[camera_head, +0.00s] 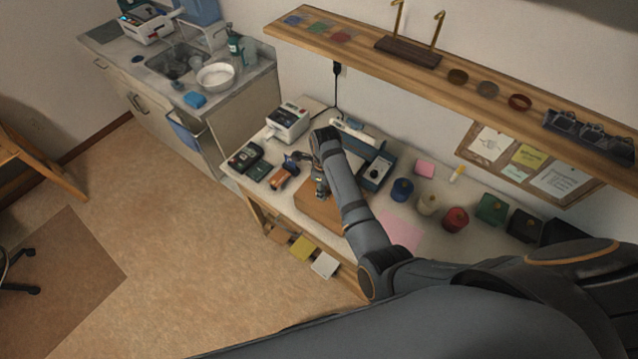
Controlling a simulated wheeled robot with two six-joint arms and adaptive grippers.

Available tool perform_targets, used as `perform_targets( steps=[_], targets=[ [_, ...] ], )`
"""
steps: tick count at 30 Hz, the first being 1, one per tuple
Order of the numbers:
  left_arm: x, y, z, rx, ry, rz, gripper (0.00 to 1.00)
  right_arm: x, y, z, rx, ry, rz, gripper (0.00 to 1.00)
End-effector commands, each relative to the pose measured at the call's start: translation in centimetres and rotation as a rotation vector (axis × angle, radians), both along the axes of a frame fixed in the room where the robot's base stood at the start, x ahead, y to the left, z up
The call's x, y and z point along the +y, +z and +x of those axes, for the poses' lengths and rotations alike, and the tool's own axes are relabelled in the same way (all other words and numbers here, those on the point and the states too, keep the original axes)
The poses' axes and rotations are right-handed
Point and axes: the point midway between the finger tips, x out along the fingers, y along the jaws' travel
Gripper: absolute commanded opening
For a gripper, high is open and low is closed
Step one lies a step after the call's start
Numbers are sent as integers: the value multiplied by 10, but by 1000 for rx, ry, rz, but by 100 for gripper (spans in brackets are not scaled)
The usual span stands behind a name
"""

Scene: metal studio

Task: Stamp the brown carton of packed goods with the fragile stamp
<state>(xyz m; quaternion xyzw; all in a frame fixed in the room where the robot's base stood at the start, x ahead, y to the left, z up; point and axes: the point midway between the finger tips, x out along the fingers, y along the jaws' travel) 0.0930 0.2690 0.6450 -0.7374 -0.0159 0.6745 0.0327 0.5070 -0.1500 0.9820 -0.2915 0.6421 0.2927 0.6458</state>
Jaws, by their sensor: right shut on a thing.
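The brown carton (312,212) lies on the white workbench, near its front edge, partly behind my right forearm. My right arm reaches in from the lower right, and its gripper (321,190) points down over the carton. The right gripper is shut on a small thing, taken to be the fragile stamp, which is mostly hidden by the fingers. Whether the stamp touches the carton's top cannot be made out. My left gripper is not in view.
The workbench (400,216) also holds a white label printer (288,122), dark devices (245,157) at left, a blue-grey machine (377,172), a pink sheet (398,234) and coloured pots (455,219) at right. A wooden shelf (480,96) hangs above. The floor at left is mostly clear.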

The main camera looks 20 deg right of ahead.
Motion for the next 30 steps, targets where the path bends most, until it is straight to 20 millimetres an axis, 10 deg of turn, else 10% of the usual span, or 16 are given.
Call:
perform_targets(
  steps=[14,30],
  targets=[
    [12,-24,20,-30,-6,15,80,0,-53,0,0,2,0,0],
    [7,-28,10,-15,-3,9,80,0,-56,0,-1,2,1,0]
  ],
)
